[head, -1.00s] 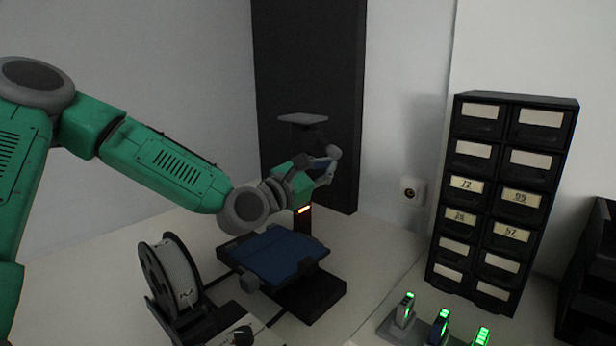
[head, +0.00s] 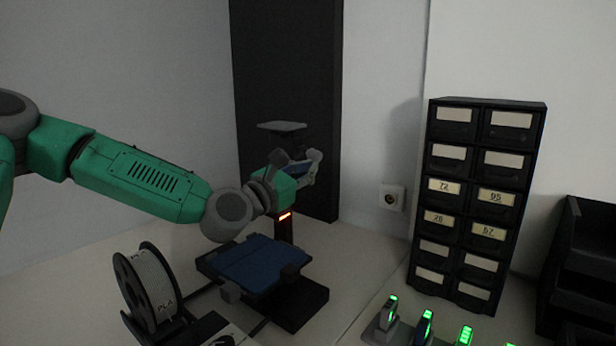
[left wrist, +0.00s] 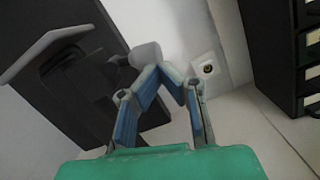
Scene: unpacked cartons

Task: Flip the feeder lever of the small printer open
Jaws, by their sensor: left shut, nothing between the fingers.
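The small printer has a blue bed (head: 262,262), a dark upright with a lit orange display (head: 286,216) and a grey plate on top (head: 282,126). The plate also shows at upper left in the left wrist view (left wrist: 45,48). My left gripper (head: 312,158) is at the printer's upper part, below and right of the top plate. Its fingers meet in the left wrist view (left wrist: 160,68), shut and empty. A pale rounded piece (left wrist: 147,53) shows at the fingertips; I cannot tell whether it is the feeder lever or whether they touch. My right gripper is out of view.
A filament spool (head: 150,285) stands left of the printer. A dark drawer cabinet (head: 478,205) and several green-lit devices (head: 425,325) are at right. A tall dark panel (head: 290,80) stands behind the printer; a wall socket (head: 391,198) is right of it.

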